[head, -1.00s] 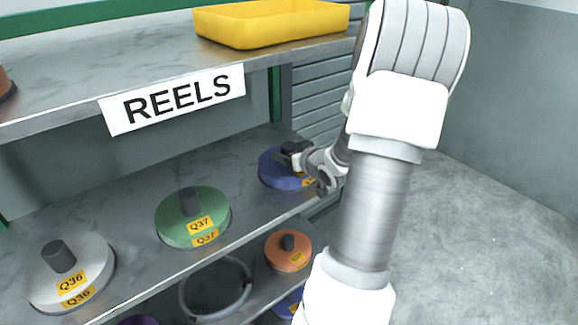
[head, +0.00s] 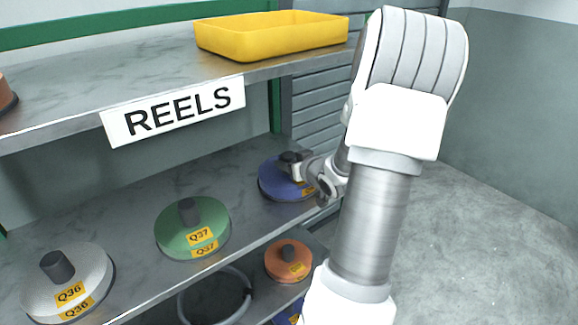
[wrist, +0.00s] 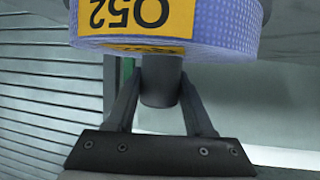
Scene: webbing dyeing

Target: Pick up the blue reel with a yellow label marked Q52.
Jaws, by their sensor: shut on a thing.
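The blue reel (head: 274,181) is at the right end of the middle shelf (head: 120,215), partly behind my wrist. It looks level; I cannot tell whether it touches the shelf. In the wrist view the blue reel (wrist: 225,30) fills the top, its yellow label (wrist: 138,18) reading Q52 upside down. My gripper (head: 291,161) is over the reel's centre. In the wrist view my gripper (wrist: 162,88) has a finger on each side of the reel's dark post (wrist: 161,84) and is shut on it.
A green Q37 reel (head: 180,238) and a white Q36 reel (head: 90,265) stand to the left on the same shelf. Below are an orange reel (head: 280,264) and a grey ring (head: 184,302). A yellow bin (head: 270,42) is on the shelf above. Open floor (head: 480,230) lies right.

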